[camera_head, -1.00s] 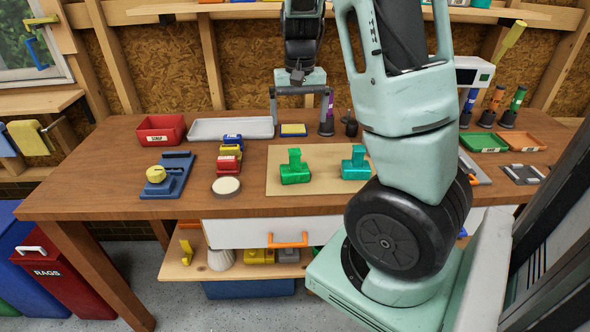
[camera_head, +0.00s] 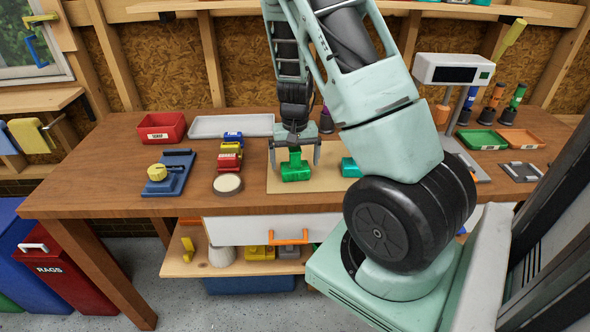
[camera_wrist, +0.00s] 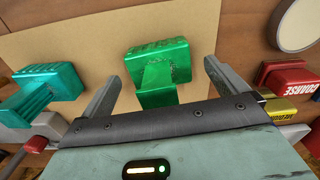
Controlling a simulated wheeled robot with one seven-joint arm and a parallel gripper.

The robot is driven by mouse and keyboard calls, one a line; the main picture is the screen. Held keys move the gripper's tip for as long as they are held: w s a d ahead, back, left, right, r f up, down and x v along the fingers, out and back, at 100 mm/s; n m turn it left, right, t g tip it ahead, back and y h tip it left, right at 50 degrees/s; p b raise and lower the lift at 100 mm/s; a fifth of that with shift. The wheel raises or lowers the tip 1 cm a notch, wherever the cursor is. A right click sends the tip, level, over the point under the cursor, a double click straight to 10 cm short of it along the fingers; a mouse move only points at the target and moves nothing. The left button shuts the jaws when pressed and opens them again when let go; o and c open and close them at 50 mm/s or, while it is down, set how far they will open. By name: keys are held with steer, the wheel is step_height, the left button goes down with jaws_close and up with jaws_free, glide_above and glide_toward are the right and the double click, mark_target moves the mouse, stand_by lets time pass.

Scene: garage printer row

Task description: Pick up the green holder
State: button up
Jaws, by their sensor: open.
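The green holder (camera_head: 296,170) stands on a tan board (camera_head: 330,183) on the workbench. My gripper (camera_head: 295,160) is open above it, with one finger on each side of the holder in the head view. In the wrist view the green holder (camera_wrist: 158,68) lies between the two open fingers (camera_wrist: 160,85), a little beyond their tips. I cannot tell whether the fingers touch it. A teal holder (camera_head: 351,167) stands on the same board, to the right, partly hidden by my arm. It also shows at the left of the wrist view (camera_wrist: 45,85).
Left of the board are a round white-topped disc (camera_head: 228,184), red, yellow and blue blocks (camera_head: 230,150) and a blue fixture (camera_head: 170,178). A red bin (camera_head: 162,127) and a grey tray (camera_head: 231,126) stand behind. The board's front strip is clear.

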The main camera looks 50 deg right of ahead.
step_height(320, 180, down, 2)
steer(key=shift+f, duration=0.1)
steer(key=c, duration=1.1)
steer(key=shift+r, duration=0.2)
